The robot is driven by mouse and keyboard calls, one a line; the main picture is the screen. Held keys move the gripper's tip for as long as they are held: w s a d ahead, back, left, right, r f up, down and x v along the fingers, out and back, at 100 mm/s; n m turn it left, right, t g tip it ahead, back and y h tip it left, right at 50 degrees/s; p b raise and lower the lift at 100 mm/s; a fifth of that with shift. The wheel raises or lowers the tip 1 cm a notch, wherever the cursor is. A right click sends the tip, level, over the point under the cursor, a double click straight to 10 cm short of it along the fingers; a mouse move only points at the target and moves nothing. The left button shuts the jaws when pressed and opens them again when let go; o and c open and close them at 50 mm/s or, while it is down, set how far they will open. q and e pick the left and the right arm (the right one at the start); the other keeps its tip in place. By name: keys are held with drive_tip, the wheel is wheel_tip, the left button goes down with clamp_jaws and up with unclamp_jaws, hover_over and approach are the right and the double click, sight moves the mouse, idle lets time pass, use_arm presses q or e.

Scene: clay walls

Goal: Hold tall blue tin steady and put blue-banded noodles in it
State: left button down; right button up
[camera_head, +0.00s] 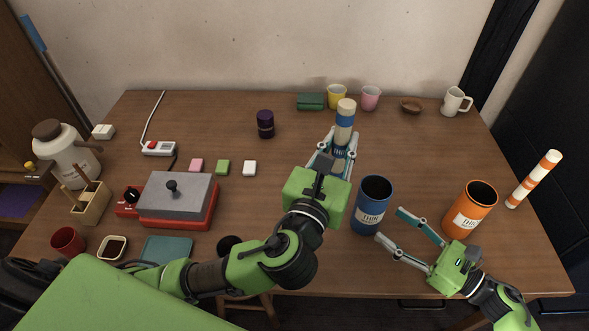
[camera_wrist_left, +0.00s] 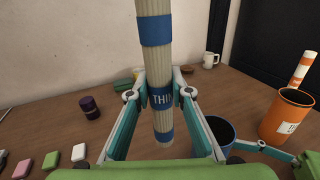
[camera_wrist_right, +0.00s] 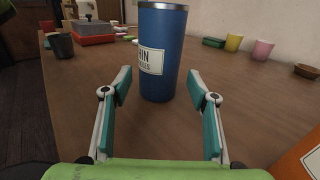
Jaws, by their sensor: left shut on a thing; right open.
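The tall blue tin (camera_head: 373,204) stands upright on the table right of centre, with a pale label on its side. It also shows in the right wrist view (camera_wrist_right: 163,55). The blue-banded noodles (camera_head: 345,117) are a cream bundle with blue bands, upright in my left gripper (camera_head: 341,145), which is shut on them. They fill the middle of the left wrist view (camera_wrist_left: 157,70). They are behind and left of the tin. My right gripper (camera_head: 391,226) is open, its fingers pointing at the tin from the front right. In the right wrist view the tin is just beyond the fingertips.
An orange tin (camera_head: 469,210) stands right of the blue tin, with orange-banded noodles (camera_head: 533,179) beyond it. Cups, a bowl and a mug (camera_head: 455,101) line the back. A red-based press (camera_head: 177,200) and small blocks are left.

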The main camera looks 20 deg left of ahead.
use_arm(q)
drive_tip(key=w+d+r+m+g+h, duration=0.1)
drive_tip(key=d+r+m+g+h, duration=0.1)
drive_tip(key=d+r+m+h, duration=0.3)
drive_tip(key=d+r+h, duration=0.3)
drive_tip(key=d+r, duration=0.1)
drive_tip(key=shift+r, duration=0.2)
use_arm(e)
drive_tip(key=x, duration=1.2)
drive_tip(key=c, duration=1.2)
drive_tip(key=shift+c, duration=1.1)
